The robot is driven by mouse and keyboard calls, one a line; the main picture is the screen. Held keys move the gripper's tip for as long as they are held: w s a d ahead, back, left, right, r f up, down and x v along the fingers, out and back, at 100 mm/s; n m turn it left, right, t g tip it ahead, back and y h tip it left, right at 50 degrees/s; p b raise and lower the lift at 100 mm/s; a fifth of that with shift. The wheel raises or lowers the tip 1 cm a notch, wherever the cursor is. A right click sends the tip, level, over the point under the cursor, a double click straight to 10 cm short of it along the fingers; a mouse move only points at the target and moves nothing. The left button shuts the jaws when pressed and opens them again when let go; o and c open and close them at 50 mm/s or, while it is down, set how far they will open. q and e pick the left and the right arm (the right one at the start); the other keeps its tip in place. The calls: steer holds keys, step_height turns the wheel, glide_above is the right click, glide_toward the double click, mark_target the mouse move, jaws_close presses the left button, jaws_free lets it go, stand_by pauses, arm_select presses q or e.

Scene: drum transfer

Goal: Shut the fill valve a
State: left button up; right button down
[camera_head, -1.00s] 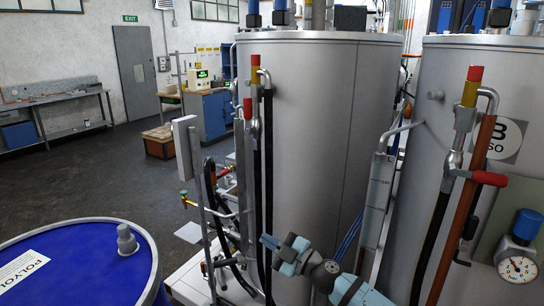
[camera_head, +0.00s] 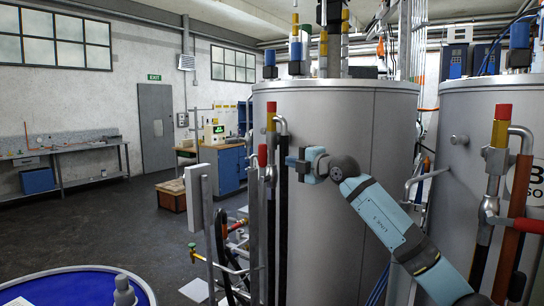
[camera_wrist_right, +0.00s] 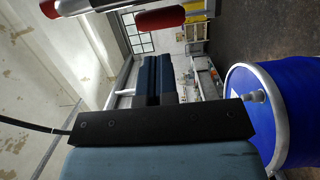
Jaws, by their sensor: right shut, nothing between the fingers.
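The lever of fill valve a has a red grip (camera_head: 262,155) and stands upright beside the left side of the near grey tank (camera_head: 345,220). In the right wrist view the red grip (camera_wrist_right: 160,19) lies across the top, beyond my fingers. My right gripper (camera_head: 289,161) is shut and empty, just right of the red grip in the head view, in front of the black hose. A gap shows between its dark fingers (camera_wrist_right: 158,80) and the grip in the wrist view. My left gripper is not in view.
A red-topped yellow pipe (camera_head: 271,115) rises just above the lever. A grey upright panel (camera_head: 196,205) stands to its left. The second tank (camera_head: 460,125), with its own red lever (camera_head: 518,225), is at right. A blue drum (camera_head: 60,290) is at lower left.

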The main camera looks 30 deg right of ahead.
mark_target(266, 156)
steer(key=w, duration=0.2)
steer(key=w+a+p, duration=0.1)
steer(key=w, duration=0.5)
steer(key=shift+w+a+p, duration=0.2)
steer(key=shift+a+p, duration=0.15)
steer(key=shift+a, duration=0.05)
